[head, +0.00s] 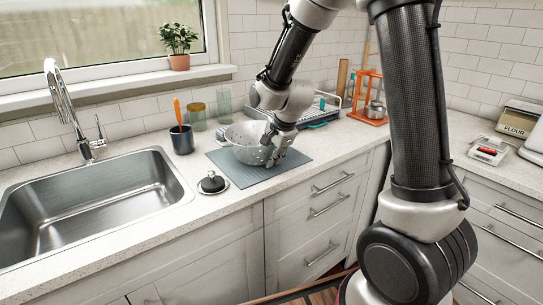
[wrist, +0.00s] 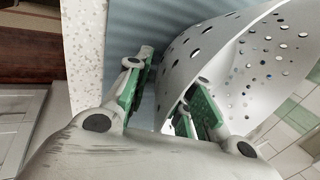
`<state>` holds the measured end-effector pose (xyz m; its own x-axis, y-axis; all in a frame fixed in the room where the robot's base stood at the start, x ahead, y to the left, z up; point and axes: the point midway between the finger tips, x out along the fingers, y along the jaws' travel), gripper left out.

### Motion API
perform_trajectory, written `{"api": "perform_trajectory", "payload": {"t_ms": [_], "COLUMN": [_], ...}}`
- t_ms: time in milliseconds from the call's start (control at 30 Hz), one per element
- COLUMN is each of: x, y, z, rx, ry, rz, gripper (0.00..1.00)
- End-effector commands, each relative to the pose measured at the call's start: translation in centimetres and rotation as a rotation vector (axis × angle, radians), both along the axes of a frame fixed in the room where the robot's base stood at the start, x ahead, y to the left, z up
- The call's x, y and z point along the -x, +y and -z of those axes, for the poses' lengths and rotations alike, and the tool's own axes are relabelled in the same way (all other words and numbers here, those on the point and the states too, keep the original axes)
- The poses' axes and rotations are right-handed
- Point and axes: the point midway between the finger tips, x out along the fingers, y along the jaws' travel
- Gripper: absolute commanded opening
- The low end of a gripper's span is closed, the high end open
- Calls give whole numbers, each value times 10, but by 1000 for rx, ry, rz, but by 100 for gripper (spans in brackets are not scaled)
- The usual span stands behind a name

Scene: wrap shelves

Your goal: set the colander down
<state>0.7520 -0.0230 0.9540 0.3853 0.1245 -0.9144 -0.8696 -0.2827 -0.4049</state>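The white perforated colander (head: 245,140) appears to sit upright on the blue-grey mat (head: 292,163) beside the sink. My gripper (head: 271,158) is at its right, near side, pointing down. In the wrist view, the colander's wall (wrist: 235,60) fills the right. My gripper (wrist: 170,100) has its green-padded fingers apart there, one outside the wall and the other by its inner side. A strip of mat (wrist: 185,15) shows between the outer finger and the wall, so the fingers look open around it. The colander's underside is hidden.
A black-knobbed lid (head: 212,183) lies just left of the mat. A dish rack (head: 318,116) and orange stand (head: 369,100) are at the right. The sink (head: 95,205) is left.

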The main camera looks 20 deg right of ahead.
Motion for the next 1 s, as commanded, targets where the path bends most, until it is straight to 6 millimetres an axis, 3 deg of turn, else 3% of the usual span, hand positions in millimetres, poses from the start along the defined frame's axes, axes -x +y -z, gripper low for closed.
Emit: {"api": "perform_trajectory", "payload": {"t_ms": [367, 800, 1000], "x": [1, 36, 45], "y": [0, -12, -15], "z": [-7, -89, -110], "rx": [-2, -1, 0], "ry": [-4, -4, -1], "rz": [1, 0, 0], "gripper": [27, 27, 27]}}
